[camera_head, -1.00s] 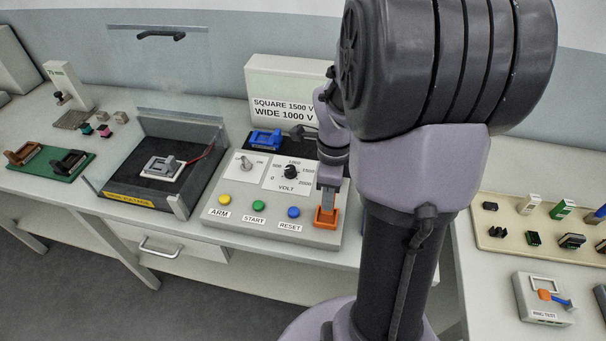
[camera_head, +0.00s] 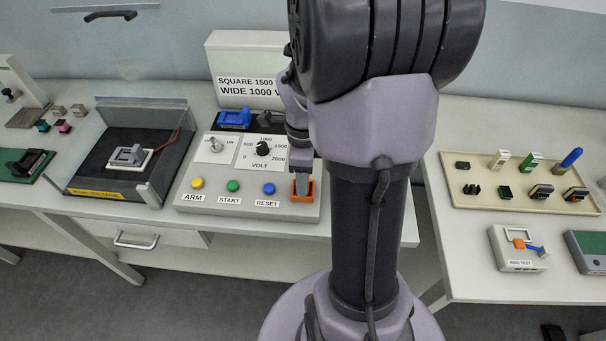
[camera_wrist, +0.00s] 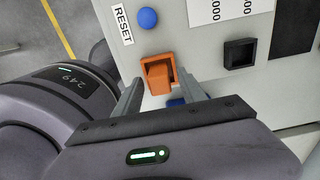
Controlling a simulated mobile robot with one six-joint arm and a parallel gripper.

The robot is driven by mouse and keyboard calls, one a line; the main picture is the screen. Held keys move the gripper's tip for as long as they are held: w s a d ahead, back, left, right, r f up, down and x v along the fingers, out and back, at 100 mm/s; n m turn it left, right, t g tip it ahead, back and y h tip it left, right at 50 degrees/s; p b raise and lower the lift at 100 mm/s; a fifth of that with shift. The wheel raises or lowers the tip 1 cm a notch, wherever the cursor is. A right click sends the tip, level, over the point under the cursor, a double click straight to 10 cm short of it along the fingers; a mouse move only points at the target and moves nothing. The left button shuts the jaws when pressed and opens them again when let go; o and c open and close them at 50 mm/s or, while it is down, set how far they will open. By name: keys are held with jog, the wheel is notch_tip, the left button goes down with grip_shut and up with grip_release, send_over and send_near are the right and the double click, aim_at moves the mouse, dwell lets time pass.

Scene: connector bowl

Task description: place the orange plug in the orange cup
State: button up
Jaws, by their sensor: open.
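The orange cup (camera_head: 305,196) is a square-rimmed holder at the front right of the control panel. It also shows in the wrist view (camera_wrist: 146,64), with an orange piece (camera_wrist: 160,78) inside it that looks like the orange plug; how deep it sits is unclear. My gripper (camera_head: 303,184) points down at the cup and hides part of it. In the wrist view my gripper (camera_wrist: 159,84) is open, with one finger on each side of the orange piece. Contact with the fingers cannot be told.
The panel (camera_head: 222,214) has coloured buttons and a dial. A black cup (camera_wrist: 240,54) stands near the orange one. A blue piece (camera_wrist: 177,102) is partly hidden between my fingers. A beige parts tray (camera_head: 520,205) and ring tester (camera_head: 517,262) stand right, the test bay (camera_head: 88,205) left.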

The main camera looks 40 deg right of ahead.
notch_tip(320, 180, up, 12)
jog(key=p, duration=0.5)
jog(key=s+a+r+n+t, duration=0.1)
jog(key=a+r+n+t, duration=0.1)
jog(key=a+r+n, duration=0.35)
jog(key=a+r+n+t, duration=0.1)
jog(key=a+r+n, duration=0.1)
jog(key=a+n, duration=0.5)
jog(key=s+a+n+t+y+b, duration=0.2)
jog(key=s+a+n, duration=0.4)
jog(key=a+n, duration=0.5)
jog(key=shift+a+f+t+b, duration=0.15)
jog(key=shift+a+t+b, duration=0.1)
jog(key=shift+t+b, duration=0.2)
